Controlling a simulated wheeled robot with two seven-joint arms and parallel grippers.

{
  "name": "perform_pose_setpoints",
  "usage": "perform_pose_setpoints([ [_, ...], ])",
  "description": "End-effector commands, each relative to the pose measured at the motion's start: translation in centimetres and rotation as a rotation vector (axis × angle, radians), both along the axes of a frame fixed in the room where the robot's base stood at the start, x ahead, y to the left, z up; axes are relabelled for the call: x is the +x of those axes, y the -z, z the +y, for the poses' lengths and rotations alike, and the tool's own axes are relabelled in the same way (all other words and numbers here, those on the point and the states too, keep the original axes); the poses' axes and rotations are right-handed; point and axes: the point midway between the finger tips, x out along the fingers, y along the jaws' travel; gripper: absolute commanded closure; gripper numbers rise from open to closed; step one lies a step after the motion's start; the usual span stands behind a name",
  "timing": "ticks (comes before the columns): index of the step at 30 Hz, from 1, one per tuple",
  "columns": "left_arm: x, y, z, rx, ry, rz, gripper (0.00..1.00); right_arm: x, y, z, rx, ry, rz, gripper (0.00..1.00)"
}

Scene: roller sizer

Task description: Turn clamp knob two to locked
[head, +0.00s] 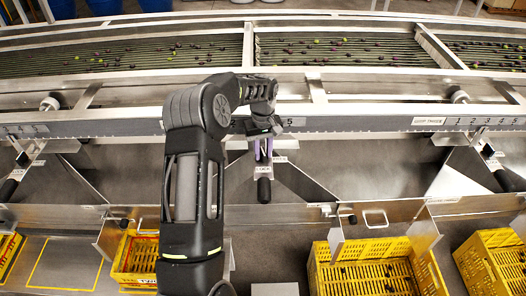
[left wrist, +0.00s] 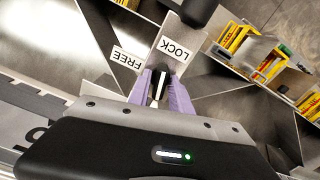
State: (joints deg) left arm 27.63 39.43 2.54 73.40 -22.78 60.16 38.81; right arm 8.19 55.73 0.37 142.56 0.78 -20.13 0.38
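My left gripper (head: 263,152) reaches down over the middle clamp, its purple fingers pointing at the clamp's plate. In the left wrist view, the fingertips (left wrist: 160,74) stand close on either side of a small dark clamp knob (left wrist: 160,70). I cannot tell whether they press on it. A LOCK label (left wrist: 175,48) and a FREE label (left wrist: 128,57) lie just beyond the fingertips. In the head view, the LOCK label (head: 263,168) is below the fingers, and the knob itself is mostly hidden. A black handle end (head: 264,190) hangs below the label. My right gripper is not in view.
Similar clamps with black handles stand at the left (head: 8,189) and right (head: 503,181). A long metal rail (head: 370,122) with a scale runs behind. Yellow crates (head: 372,275) stand in front below metal chutes. The roller bed (head: 350,50) with small fruit lies behind.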

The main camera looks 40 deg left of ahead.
Motion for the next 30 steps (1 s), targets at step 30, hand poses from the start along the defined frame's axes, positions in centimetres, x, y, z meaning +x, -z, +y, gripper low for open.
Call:
perform_pose_setpoints([
  [30, 0.1, 0.1, 0.0, 0.000, 0.244, -0.001, 1.00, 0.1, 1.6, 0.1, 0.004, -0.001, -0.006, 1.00],
])
